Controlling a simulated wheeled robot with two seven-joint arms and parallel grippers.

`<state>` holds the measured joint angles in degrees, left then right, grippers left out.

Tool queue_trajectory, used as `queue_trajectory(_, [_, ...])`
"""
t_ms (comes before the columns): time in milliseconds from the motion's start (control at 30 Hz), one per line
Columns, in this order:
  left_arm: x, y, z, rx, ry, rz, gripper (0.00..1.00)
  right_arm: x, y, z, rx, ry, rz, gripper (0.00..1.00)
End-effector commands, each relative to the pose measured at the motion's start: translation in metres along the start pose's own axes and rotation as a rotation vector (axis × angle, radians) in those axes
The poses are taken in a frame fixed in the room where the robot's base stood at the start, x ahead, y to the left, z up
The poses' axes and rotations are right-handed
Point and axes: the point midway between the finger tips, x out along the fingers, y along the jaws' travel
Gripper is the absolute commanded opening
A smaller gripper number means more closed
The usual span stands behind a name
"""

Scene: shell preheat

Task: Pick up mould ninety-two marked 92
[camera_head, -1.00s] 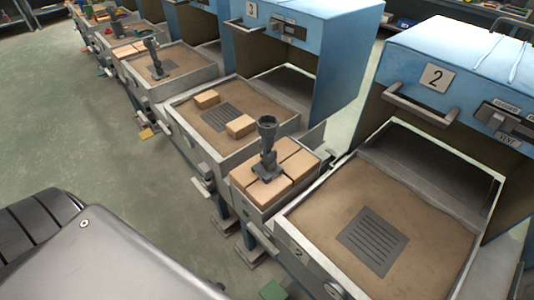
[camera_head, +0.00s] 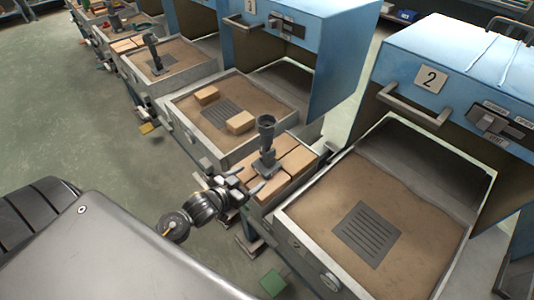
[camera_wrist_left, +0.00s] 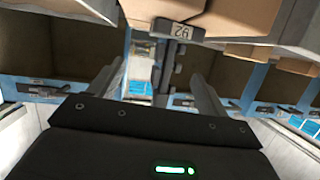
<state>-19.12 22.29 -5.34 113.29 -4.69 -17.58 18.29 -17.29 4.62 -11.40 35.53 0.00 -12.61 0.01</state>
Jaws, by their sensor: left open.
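A dark grey mould (camera_head: 267,148) with a cup-shaped top stands upright on tan blocks (camera_head: 296,162) in a small grey tray between two sand boxes. In the left wrist view, which looks upside down, a plate marked 92 (camera_wrist_left: 175,29) shows at the mould's base, with its dark stem running down the picture. My left gripper (camera_head: 249,179) is open and empty, just left of the mould at about its base, fingers pointing towards it. In the left wrist view the fingers of my gripper (camera_wrist_left: 158,78) lie on either side of the stem's line, apart from it.
A blue oven marked 2 (camera_head: 431,80) with a sand box (camera_head: 430,215) stands right of the mould. Oven 3 (camera_head: 300,45) stands behind, its sand box (camera_head: 190,105) holding two tan blocks. Another dark mould (camera_head: 153,55) stands further back left. The floor at left is clear.

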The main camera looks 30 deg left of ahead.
Motion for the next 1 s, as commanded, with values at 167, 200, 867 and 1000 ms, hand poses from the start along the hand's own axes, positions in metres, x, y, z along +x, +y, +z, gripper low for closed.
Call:
queue_trajectory(167, [0.012, -0.015, -0.018, -0.001, 0.141, 0.051, 0.77, 0.0, -0.003, -0.001, 0.001, 0.0, -0.004, 0.36])
queue_trajectory(200, [0.014, -0.019, -0.022, -0.002, 0.172, 0.064, 0.77, 0.0, -0.003, -0.001, 0.001, 0.0, -0.004, 0.36])
queue_trajectory(867, [0.056, -0.027, -0.054, -0.011, 0.304, 0.125, 0.77, -0.008, -0.001, -0.002, -0.001, 0.002, -0.001, 0.36])
queue_trajectory(1000, [0.068, -0.025, -0.057, -0.01, 0.302, 0.125, 0.77, -0.01, 0.001, -0.002, -0.002, 0.002, 0.0, 0.36])
